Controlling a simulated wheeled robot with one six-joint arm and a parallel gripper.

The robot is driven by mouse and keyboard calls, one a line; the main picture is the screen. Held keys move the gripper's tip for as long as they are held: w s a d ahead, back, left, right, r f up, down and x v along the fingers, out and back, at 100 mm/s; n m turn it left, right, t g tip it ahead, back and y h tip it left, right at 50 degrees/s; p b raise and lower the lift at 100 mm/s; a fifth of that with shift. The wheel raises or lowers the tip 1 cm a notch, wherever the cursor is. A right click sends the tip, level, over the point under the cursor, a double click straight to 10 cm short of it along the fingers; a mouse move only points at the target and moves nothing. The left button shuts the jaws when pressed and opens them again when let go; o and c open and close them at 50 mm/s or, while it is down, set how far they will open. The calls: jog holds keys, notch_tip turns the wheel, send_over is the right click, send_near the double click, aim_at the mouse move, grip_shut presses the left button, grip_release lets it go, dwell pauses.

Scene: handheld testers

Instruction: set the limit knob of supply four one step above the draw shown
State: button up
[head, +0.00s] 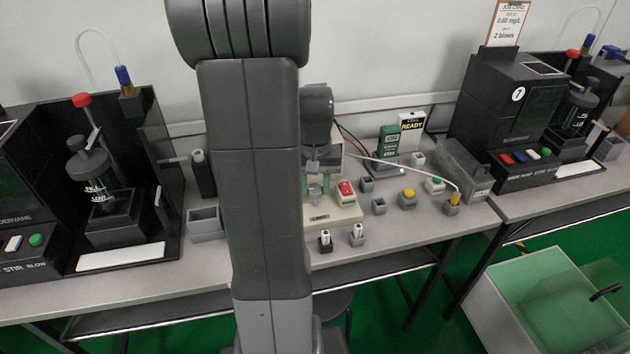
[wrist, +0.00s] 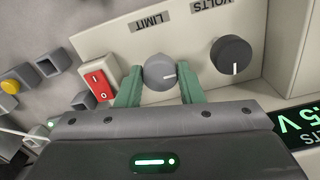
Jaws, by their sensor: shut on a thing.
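The limit knob (wrist: 160,71) is a grey round knob with a white pointer line, under the label LIMIT on a cream supply (wrist: 190,25). My gripper (wrist: 161,86) has its two green fingers closed on either side of this knob. The pointer line points to the right in the wrist view. In the head view my gripper (head: 318,172) is at the front of the cream supply (head: 345,213), partly behind my arm. The display (wrist: 298,124) shows a green ".5 V"; the rest is hidden by my gripper. I cannot see the supply's number.
A dark VOLTS knob (wrist: 231,56) sits right of the limit knob, and a red switch (wrist: 99,82) sits left. Small grey holders, one with a yellow knob (head: 409,195), stand on the bench to the right. Black stirrer stations (head: 510,110) stand at both sides.

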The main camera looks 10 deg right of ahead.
aim_at(315, 188)
jog(key=n+p, duration=0.1)
jog(key=n, duration=0.4)
jog(key=shift+n, duration=0.4)
jog(key=shift+w, duration=0.1)
dwell(0.3)
jog(key=o, duration=1)
notch_tip(315, 188, up, 14)
jog(key=p, duration=0.2)
jog(key=shift+f, duration=0.15)
notch_tip(315, 188, down, 14)
jog(key=shift+r+b, duration=0.15)
jog(key=shift+b, duration=0.65)
jog(key=shift+r, duration=0.1)
